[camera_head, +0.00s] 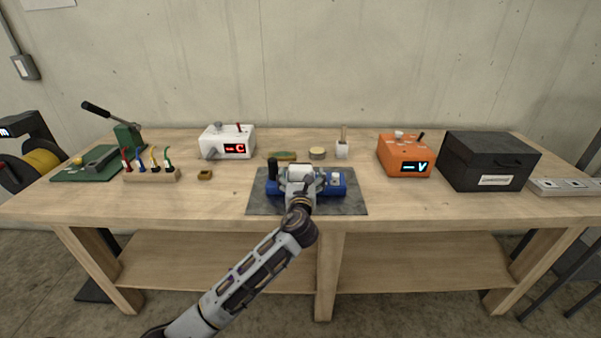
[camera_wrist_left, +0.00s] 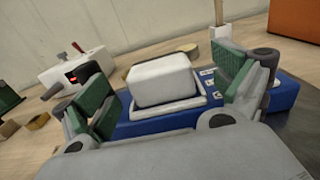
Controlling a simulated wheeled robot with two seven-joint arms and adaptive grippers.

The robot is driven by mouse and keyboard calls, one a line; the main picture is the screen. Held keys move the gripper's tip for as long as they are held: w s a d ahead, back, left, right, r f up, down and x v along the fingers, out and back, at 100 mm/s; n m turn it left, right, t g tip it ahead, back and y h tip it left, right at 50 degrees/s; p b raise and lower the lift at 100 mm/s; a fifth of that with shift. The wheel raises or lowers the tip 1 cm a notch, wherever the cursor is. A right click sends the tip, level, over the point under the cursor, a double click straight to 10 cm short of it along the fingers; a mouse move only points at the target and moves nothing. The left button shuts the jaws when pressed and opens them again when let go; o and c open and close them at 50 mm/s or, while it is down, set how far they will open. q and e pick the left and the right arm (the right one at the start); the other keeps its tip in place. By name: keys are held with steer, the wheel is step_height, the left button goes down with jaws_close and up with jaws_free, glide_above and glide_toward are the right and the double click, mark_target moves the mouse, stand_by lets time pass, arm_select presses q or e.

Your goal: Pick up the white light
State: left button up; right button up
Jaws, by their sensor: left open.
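The white light (camera_wrist_left: 163,80) is a rounded white block in a pale frame on a blue base (camera_wrist_left: 150,124), in the middle of the left wrist view. My left gripper (camera_wrist_left: 172,92) is open, with a green-padded finger on each side of the light. The light sits between the fingers with gaps on both sides. In the head view my left gripper (camera_head: 302,180) is over the blue base (camera_head: 341,188) and covers much of it. My right gripper is not in view.
The blue base stands on a dark mat (camera_head: 257,206) on the wooden workbench (camera_head: 400,206). Behind it are a green-and-yellow sponge (camera_head: 282,156), a round tin (camera_head: 317,153) and a white cup (camera_head: 342,150). An orange box (camera_head: 404,157) stands to the right.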

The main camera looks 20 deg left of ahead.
mark_target(301, 164)
arm_select(q)
steer(key=shift+w+a, duration=0.1)
steer(key=shift+w, duration=0.25)
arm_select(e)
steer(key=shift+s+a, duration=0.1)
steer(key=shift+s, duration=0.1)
arm_select(q)
steer(key=shift+w+a, duration=0.15)
steer(key=shift+w, duration=0.2)
steer(key=x, duration=0.3)
steer(key=shift+w+a+f, duration=0.1)
steer(key=shift+w+a, duration=0.05)
steer(key=shift+a, duration=0.05)
steer(key=shift+w+a+b, duration=0.1)
steer(key=shift+w+b, duration=0.2)
steer(key=shift+w, duration=0.2)
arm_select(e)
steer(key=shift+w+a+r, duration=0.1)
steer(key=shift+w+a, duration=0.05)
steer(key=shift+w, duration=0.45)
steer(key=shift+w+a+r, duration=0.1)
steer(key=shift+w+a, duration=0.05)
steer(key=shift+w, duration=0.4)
